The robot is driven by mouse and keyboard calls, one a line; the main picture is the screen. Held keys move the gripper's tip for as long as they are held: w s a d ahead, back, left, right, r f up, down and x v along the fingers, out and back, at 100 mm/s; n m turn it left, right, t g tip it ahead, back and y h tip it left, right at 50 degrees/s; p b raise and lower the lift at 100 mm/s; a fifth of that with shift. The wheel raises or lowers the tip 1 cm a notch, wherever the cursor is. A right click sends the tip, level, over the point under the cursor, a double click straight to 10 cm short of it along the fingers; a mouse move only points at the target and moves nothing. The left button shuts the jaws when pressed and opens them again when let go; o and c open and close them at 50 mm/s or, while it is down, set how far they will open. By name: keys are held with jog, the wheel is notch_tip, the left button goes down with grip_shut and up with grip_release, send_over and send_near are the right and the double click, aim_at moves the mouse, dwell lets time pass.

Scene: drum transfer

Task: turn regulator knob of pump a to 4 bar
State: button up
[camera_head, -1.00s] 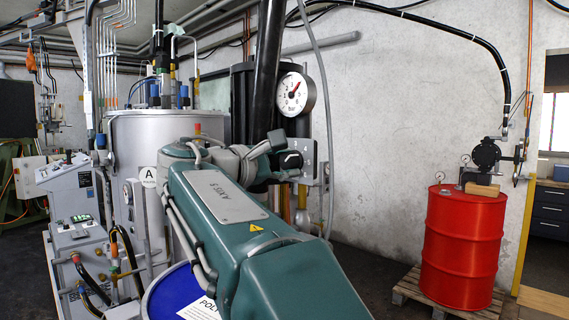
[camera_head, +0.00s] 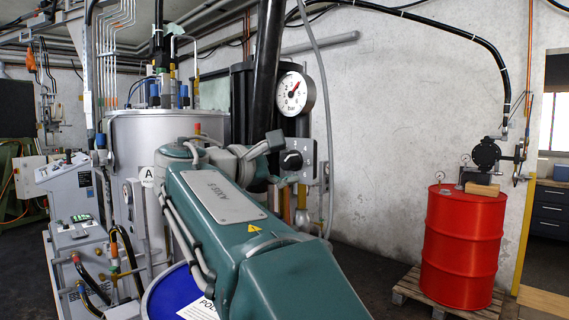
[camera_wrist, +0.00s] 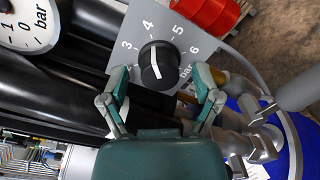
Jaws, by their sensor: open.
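The black regulator knob (camera_wrist: 158,66) sits on a grey panel (camera_wrist: 117,58) marked 3, 4, 5, 6 and bar. Its white line lies roughly along the direction of the 4, slightly tilted in the wrist view. My gripper (camera_wrist: 162,80) is open, with one finger left and one right of the knob; both look apart from it.
A dark vertical pipe (camera_head: 267,70) stands left of the gauge. A red drum (camera_head: 461,245) on a pallet (camera_head: 413,288) stands at the right. A blue drum lid (camera_head: 172,294) lies below my arm. Open floor and bare wall lie right of the panel.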

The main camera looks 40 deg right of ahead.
jog(key=a, duration=1.2)
jog(key=shift+s, duration=0.3)
jog(key=shift+d, duration=0.15)
jog(key=s+a+f+t+y, duration=0.1)
jog(key=s+f+t+y, duration=0.3)
jog(key=f, duration=0.6)
jog(key=s+f+g+y, duration=0.1)
jog(key=f+y, duration=0.4)
jog(key=f, duration=0.5)
jog(key=s+a+f+m+y, duration=0.3)
jog(key=s+a+f+y, duration=0.1)
jog(key=f, duration=0.4)
jog(key=s+a+f+m+t+y, duration=0.1)
jog(key=s+a+f+m+y, duration=0.3)
jog(key=f, duration=0.5)
jog(key=shift+s+a+t+y, duration=0.3)
jog(key=shift+a+y, duration=0.1)
jog(key=shift+a, duration=0.85)
jog(key=shift+c, duration=0.4)
